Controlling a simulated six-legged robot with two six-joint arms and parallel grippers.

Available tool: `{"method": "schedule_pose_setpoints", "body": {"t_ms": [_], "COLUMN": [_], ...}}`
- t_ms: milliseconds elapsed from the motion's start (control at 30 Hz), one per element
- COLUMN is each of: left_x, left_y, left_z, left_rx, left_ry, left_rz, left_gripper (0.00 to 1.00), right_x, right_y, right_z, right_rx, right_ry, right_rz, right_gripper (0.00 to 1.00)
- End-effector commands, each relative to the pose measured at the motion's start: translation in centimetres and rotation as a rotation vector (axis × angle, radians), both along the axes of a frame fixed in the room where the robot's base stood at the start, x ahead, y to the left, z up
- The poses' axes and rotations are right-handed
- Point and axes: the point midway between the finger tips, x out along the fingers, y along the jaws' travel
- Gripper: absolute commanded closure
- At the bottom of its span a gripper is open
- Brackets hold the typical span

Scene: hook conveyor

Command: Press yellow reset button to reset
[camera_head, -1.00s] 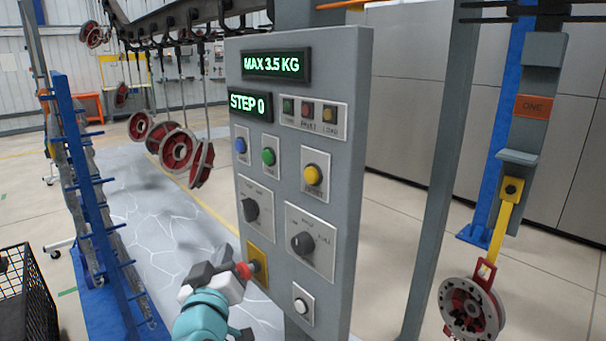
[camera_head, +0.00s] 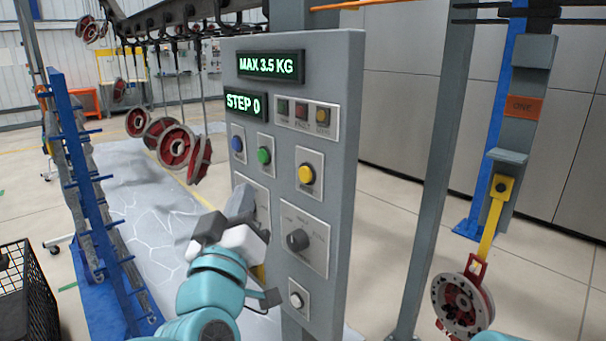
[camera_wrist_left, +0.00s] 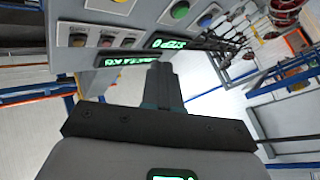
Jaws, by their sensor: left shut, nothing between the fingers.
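The yellow button (camera_head: 306,174) sits on a pale plate at the right of the grey control panel (camera_head: 345,120). It also shows at the top edge of the left wrist view (camera_wrist_left: 121,2). My left gripper (camera_head: 243,196) is shut and empty. It is in front of the panel's lower left, below and left of the yellow button, and hides the left knob and most of the yellow plate with the red button. I cannot tell whether the fingertips touch the panel. A bit of my right arm may show at the bottom edge; its gripper is out of view.
A blue button (camera_head: 237,144), a green button (camera_head: 264,155), a dark knob (camera_head: 298,239) and a white button (camera_head: 296,299) are on the panel. Red wheels (camera_head: 178,147) hang from the conveyor behind. A blue rack (camera_head: 90,190) stands left. A yellow hook (camera_head: 489,225) holds a wheel at right.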

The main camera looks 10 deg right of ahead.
Motion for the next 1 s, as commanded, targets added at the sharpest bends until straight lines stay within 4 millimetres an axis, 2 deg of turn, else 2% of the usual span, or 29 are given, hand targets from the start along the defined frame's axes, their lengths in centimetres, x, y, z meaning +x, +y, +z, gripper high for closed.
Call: {"method": "schedule_pose_setpoints", "body": {"t_ms": [433, 700, 1000], "left_x": [3.4, 4.7, 4.9], "left_y": [-4.9, -6.7, -6.9], "left_z": [0.3, 0.0, 0.0], "left_rx": [0.003, 0.000, 0.000], "left_ry": [0.002, 0.002, 0.001], "left_rz": [-0.001, 0.000, 0.001], "left_gripper": [1.00, 1.00, 1.00], "right_x": [0.0, 0.0, 0.0], "right_y": [0.0, 0.0, 0.0], "right_z": [3.7, 3.6, 3.7], "right_rx": [0.000, 0.000, 0.000], "right_ry": [0.000, 0.000, 0.000], "right_rz": [0.000, 0.000, 0.000], "right_gripper": [0.57, 0.57, 0.57]}}
